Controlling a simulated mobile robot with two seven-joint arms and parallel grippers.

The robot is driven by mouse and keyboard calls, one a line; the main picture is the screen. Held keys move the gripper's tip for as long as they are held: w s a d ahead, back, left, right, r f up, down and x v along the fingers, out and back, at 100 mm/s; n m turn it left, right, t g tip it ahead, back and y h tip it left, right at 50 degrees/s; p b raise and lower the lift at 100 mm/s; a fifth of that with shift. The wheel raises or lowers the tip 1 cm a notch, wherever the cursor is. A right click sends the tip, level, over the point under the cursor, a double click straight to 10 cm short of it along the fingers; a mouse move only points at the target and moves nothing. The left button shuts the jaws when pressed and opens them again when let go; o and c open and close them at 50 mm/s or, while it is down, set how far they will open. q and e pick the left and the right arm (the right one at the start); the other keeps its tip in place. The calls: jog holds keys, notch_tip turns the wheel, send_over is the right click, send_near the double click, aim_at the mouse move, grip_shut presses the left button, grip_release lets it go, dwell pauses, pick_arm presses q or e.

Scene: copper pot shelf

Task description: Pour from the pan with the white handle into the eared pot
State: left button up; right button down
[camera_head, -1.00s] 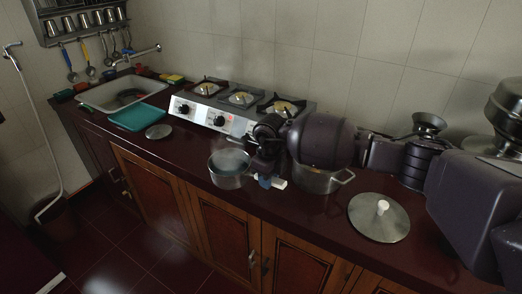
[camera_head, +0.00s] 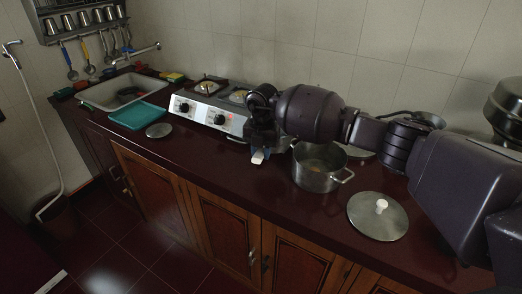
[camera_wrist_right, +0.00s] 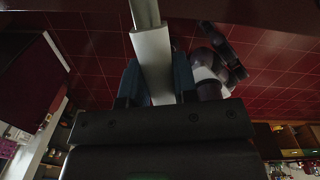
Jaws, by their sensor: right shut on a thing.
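My right gripper (camera_head: 260,148) is shut on the white handle (camera_head: 258,157) of the pan, above the counter to the left of the eared pot. In the right wrist view the white handle (camera_wrist_right: 153,62) sits between the blue fingers, with a metal shank beyond it. The pan's bowl is mostly or wholly hidden behind my gripper and arm in the head view. My left gripper cannot be made out.
A round lid (camera_head: 378,217) with a white knob lies right of the pot. The stove (camera_head: 212,113) is behind my gripper, partly hidden. A teal tray (camera_head: 138,116), a small round lid (camera_head: 159,130) and the sink (camera_head: 122,92) are at left. The front counter left of the pot is clear.

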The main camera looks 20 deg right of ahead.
jog(key=shift+s+d+r+t+y+p, duration=0.3)
jog(key=shift+d+r+y, duration=0.1)
jog(key=shift+d+r, duration=0.1)
pick_arm(q)
jog(key=shift+s+r+p, duration=0.4)
jog(key=shift+s+p, duration=0.05)
jog(key=shift+p, duration=0.15)
pick_arm(e)
jog(key=s+d+r+t+y, duration=0.2)
jog(key=s+d+y, duration=0.1)
jog(key=d, duration=0.3)
jog(key=shift+s, duration=0.6)
jog(key=shift+d, duration=0.1)
pick_arm(q)
jog(key=shift+w+f+b, duration=0.55)
jog(key=shift+f+b, duration=0.25)
jog(key=shift+b, duration=0.75)
pick_arm(e)
jog(key=shift+s+d+f+t+y, duration=0.1)
jog(key=shift+s+d+t+y, duration=0.1)
jog(key=shift+t+y, duration=0.25)
jog(key=shift+s+d+f+t+y, duration=0.1)
jog(key=shift+s+d+t+y, duration=0.1)
jog(key=shift+t+y, duration=0.25)
